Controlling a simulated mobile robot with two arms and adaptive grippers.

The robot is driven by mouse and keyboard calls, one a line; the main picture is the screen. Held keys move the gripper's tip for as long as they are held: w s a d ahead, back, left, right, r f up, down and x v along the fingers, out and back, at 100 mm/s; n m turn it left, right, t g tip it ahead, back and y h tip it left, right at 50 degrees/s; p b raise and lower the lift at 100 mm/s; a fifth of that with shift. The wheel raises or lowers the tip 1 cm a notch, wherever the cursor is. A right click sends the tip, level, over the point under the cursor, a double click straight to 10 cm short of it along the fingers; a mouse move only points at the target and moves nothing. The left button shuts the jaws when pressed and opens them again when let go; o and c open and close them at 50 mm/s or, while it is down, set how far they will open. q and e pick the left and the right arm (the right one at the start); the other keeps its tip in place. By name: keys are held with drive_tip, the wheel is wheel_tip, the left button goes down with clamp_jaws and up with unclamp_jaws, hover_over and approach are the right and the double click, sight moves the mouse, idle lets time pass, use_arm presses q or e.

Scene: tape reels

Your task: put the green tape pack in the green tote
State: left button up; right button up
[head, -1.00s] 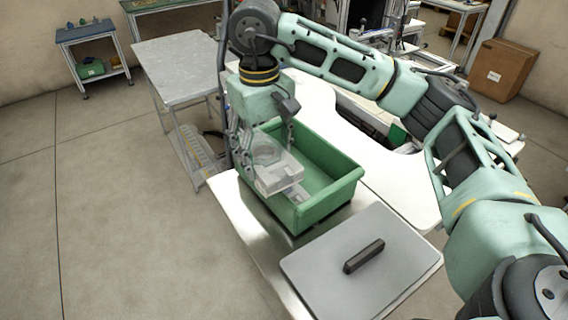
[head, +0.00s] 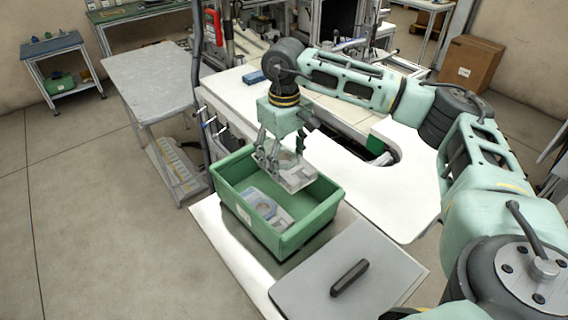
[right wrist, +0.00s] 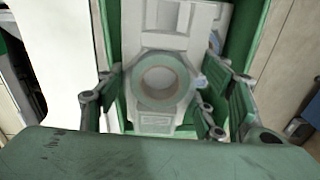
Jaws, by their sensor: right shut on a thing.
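The green tote (head: 318,218) stands on the table in the head view. My right gripper (head: 272,163) is above its far side, shut on a pale clear pack (head: 299,180). In the right wrist view, this green tape pack (right wrist: 160,103) shows a greenish ring-shaped roll between the fingers of the right gripper (right wrist: 165,108). In the head view the pack is at the tote's far rim, over the opening; its exact height is hard to tell. Another pack with a bluish ring (head: 262,207) lies inside the tote. My left gripper is not in view.
A grey board (head: 375,265) with a dark bar (head: 349,277) on it lies in front of the tote. A white curved worktop (head: 395,190) extends behind and right. A grey table (head: 155,75) stands at the left, with open floor before it.

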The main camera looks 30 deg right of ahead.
sight(284, 159)
wheel_tip(284, 159, down, 3)
drive_tip(key=shift+s+f+p, duration=0.1)
drive_tip(key=shift+p, duration=0.7)
drive_tip(key=shift+f, duration=0.3)
drive_tip(key=shift+f+b, duration=0.55)
drive_tip(key=shift+b, duration=0.2)
drive_tip(key=o, duration=1.3)
drive_tip(key=shift+r, duration=0.1)
